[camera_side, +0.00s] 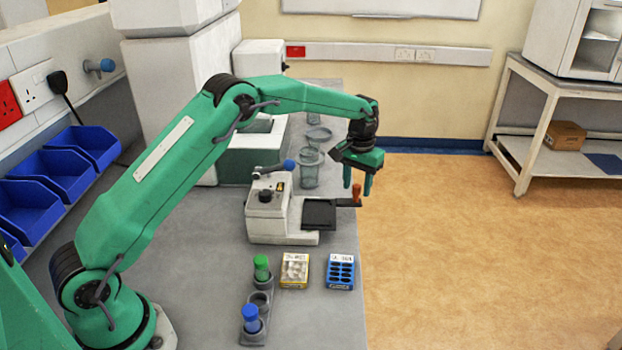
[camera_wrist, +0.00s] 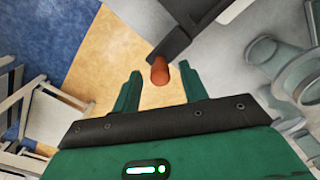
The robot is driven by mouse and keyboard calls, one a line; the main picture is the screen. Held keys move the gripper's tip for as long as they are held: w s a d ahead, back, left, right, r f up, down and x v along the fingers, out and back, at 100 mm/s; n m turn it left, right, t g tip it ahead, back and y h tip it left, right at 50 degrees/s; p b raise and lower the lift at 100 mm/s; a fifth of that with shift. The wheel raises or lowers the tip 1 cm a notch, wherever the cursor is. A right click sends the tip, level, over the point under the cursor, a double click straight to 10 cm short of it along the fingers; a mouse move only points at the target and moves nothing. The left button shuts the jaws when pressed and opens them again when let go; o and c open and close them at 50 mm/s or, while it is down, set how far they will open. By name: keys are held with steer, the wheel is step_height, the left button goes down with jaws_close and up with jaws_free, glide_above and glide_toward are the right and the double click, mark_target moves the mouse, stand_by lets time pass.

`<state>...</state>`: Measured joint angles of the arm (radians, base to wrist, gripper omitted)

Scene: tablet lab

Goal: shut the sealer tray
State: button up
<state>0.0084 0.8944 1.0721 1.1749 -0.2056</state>
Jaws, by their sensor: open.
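The sealer (camera_side: 268,215) is a pale machine with a dark knob and a blue-ended lever, standing on the grey bench. Its dark tray (camera_side: 319,213) is slid out to the right, toward the bench edge. An orange handle (camera_side: 357,192) stands upright at the end of a dark arm on the tray; the handle (camera_wrist: 160,71) also shows in the wrist view. My gripper (camera_side: 358,188) is open, pointing down. Its fingertips (camera_wrist: 160,70) appear on either side of the handle, with gaps on both sides. I cannot tell exactly how their depth compares with the handle.
Clear jars (camera_side: 310,168) stand behind the sealer. In front are a yellow-edged pack (camera_side: 295,271), a blue pack (camera_side: 340,271) and a grey rack (camera_side: 262,298) with green-capped and blue-capped vials. Blue bins (camera_side: 50,180) line the left. The bench's right edge is close to the handle.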

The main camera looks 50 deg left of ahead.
steer(key=shift+c, duration=0.4)
jaws_close()
steer(key=shift+s+a, duration=2.7)
steer(key=shift+a, duration=0.1)
steer(key=shift+o, duration=0.4)
jaws_free()
step_height(320, 180, up, 8)
